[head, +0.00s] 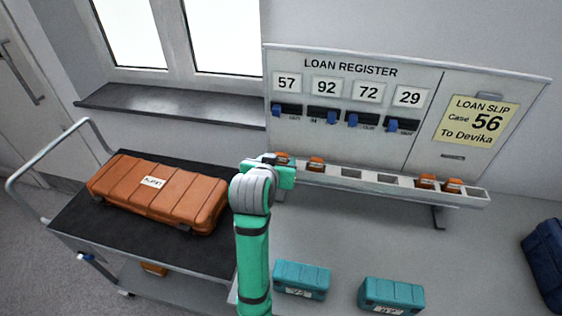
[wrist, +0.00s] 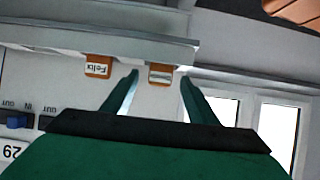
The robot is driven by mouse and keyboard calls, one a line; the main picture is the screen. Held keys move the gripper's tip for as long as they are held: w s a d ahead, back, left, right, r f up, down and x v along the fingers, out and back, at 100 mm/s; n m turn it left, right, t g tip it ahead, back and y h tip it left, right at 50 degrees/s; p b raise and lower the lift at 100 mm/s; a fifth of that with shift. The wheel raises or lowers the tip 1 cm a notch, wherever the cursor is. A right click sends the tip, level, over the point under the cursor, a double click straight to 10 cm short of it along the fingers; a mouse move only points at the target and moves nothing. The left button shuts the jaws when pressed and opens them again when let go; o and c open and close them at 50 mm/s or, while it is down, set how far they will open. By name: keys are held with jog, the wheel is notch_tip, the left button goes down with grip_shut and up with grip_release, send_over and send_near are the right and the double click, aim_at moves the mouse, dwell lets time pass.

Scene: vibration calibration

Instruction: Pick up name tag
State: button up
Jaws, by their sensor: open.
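Several orange name tags hang on the rack strip below the loan register. One near the strip's left end (head: 281,158) is partly behind my gripper, and a second tag (head: 316,164) is just right of it. Two more (head: 427,181) (head: 453,186) are toward the right end. My gripper (wrist: 159,78) is open; in the wrist view an orange tag with a pale label (wrist: 160,73) shows between its fingertips. It is not clear whether the fingers touch it. A tag reading "Felix" (wrist: 98,66) is outside the fingers, to the left.
The loan register board (head: 350,85) stands behind the strip, with numbers and blue-handled switches. A loan slip (head: 475,118) reads Case 56, To Devika. Two teal cases (head: 301,279) (head: 392,295) lie on the counter. An orange case (head: 160,192) rests on a cart (head: 85,232) at left.

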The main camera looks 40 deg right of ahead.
jog(key=shift+x, duration=1)
jog(key=shift+r, duration=0.1)
jog(key=c, duration=1.1)
